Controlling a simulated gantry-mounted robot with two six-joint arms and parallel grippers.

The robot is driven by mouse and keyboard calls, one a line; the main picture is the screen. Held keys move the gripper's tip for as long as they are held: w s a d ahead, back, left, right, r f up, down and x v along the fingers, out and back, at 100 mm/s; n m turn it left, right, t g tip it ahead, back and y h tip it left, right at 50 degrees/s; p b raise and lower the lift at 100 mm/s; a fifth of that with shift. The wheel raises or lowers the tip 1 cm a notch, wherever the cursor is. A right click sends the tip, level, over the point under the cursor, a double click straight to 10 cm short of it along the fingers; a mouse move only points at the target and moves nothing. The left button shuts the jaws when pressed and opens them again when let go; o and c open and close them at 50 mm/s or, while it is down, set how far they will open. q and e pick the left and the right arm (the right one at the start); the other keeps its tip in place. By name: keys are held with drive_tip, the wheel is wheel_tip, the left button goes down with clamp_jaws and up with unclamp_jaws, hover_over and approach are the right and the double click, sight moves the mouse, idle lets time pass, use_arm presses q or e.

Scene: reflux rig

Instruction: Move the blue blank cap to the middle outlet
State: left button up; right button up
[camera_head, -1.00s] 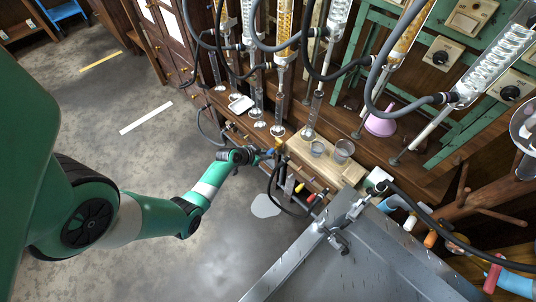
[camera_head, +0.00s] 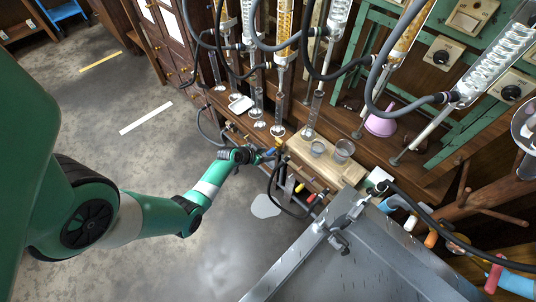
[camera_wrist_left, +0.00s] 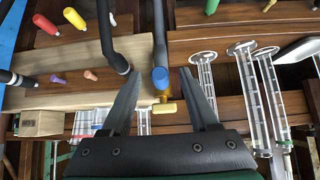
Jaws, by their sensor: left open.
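The blue cap (camera_wrist_left: 160,77) is in the left wrist view, between the two fingers of my left gripper (camera_wrist_left: 158,74). It sits at a brass-coloured fitting with a yellow handle (camera_wrist_left: 165,108). My left gripper is open, with a visible gap between each finger and the cap. In the head view my left gripper (camera_head: 266,155) is at the front edge of the wooden bench, where the cap is too small to tell. A black hose (camera_wrist_left: 120,62) ends left of the cap in the wrist view. I cannot tell which outlet is the middle one. My right gripper is not in view.
Several glass cylinders (camera_wrist_left: 248,85) stand right of the gripper in the wrist view. Red (camera_wrist_left: 46,24) and yellow (camera_wrist_left: 74,18) handles are at upper left. In the head view, a grey metal basin (camera_head: 370,262) is at lower right, and hoses loop over the bench.

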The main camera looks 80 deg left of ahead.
use_arm(q)
drive_tip(key=shift+s+r, duration=0.1)
drive_tip(key=shift+r, duration=0.15)
drive_tip(key=p+v, duration=0.6)
drive_tip(key=v, duration=0.5)
drive_tip(key=shift+d, duration=0.1)
